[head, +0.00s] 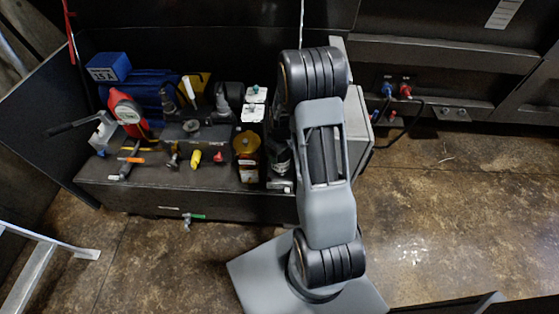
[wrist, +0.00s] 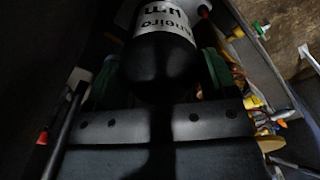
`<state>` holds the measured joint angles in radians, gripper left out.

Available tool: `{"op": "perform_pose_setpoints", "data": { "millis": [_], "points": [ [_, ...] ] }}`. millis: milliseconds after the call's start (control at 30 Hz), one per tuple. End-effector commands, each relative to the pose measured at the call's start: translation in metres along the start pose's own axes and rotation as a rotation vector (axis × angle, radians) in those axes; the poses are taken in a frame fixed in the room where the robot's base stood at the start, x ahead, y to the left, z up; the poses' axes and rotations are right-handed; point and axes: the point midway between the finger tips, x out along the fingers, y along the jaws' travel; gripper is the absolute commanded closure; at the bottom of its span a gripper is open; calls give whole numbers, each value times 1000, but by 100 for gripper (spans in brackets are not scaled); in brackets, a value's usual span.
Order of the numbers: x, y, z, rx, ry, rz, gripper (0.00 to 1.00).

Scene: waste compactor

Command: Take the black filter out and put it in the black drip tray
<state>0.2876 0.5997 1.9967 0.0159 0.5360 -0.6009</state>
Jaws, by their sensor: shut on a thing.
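The black filter (wrist: 160,68) is a dark rounded cylinder with a white band of print in the wrist view. It sits between the greenish finger pads of my gripper (wrist: 160,80), which is shut on it. In the head view my arm rises in front of the right end of the unit, and I cannot make out my gripper or the held filter there. I cannot pick out the black drip tray with certainty in either view.
Dark panels stand behind and left. The brown floor (head: 450,210) at right is mostly clear.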

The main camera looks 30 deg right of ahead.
Motion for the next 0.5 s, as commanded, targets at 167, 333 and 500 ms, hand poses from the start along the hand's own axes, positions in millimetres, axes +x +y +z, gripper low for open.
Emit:
{"op": "perform_pose_setpoints", "data": {
  "millis": [167,333,500],
  "points": [
    [3,0,8,-401,-24,-9,71],
    [3,0,8,-547,-24,-11,71],
    [3,0,8,-583,-24,-12,71]
  ]
}}
